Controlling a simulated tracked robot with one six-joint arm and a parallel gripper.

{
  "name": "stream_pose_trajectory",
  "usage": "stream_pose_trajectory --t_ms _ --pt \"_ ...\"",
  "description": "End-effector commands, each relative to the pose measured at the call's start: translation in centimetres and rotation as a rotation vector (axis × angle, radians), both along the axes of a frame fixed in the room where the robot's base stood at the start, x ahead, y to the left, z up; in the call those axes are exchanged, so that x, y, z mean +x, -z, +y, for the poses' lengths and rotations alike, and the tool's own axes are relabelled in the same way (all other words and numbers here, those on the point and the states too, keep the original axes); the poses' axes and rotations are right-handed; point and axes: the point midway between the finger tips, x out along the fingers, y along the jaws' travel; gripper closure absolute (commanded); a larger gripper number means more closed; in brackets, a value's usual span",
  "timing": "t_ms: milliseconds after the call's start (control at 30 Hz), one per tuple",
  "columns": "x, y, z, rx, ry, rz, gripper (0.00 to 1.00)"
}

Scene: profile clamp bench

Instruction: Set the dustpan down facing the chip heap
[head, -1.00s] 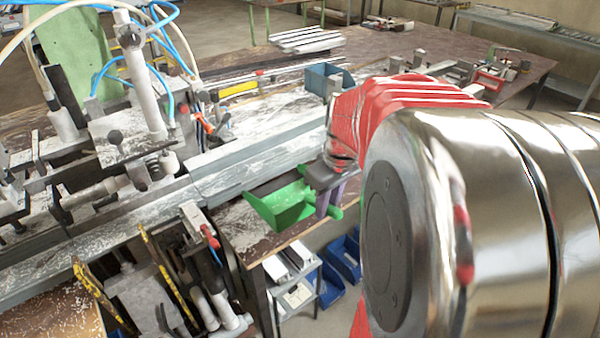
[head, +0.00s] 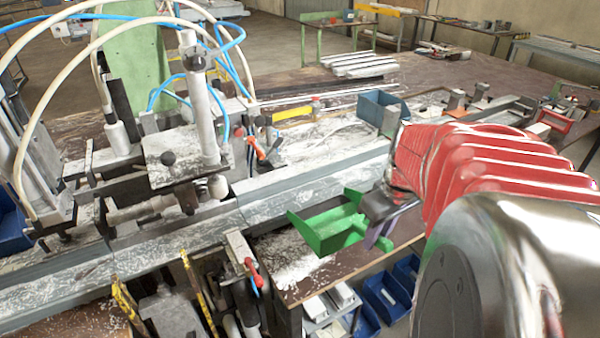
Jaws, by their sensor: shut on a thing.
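The green dustpan (head: 324,230) is in the head view, over the brown bench top right of the clamp rail. Its open, wide side points left and toward the camera, in the direction of the pale chips. My gripper (head: 378,234), with purple fingers, is shut on the dustpan at its right end. The fingers hide part of that end. The chip heap (head: 288,262) is a thin spread of white chips on the bench near its front corner, just left of and below the pan. I cannot tell whether the pan touches the bench.
A long grey profile rail (head: 270,198) runs behind the dustpan. The clamp machine (head: 185,155) with hoses stands left. A blue bin (head: 382,110) stands behind my arm. Blue crates (head: 386,298) sit below the bench edge. A red-handled tool (head: 252,275) is at the near left.

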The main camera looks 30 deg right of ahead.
Motion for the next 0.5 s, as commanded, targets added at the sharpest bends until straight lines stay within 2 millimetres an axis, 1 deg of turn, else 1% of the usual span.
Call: stream_pose_trajectory --t_ms 167,500 --pt "0.2 0.5 0.0 0.001 0.002 0.000 1.00" --pt "1.0 2.9 0.0 0.001 0.002 0.000 1.00"
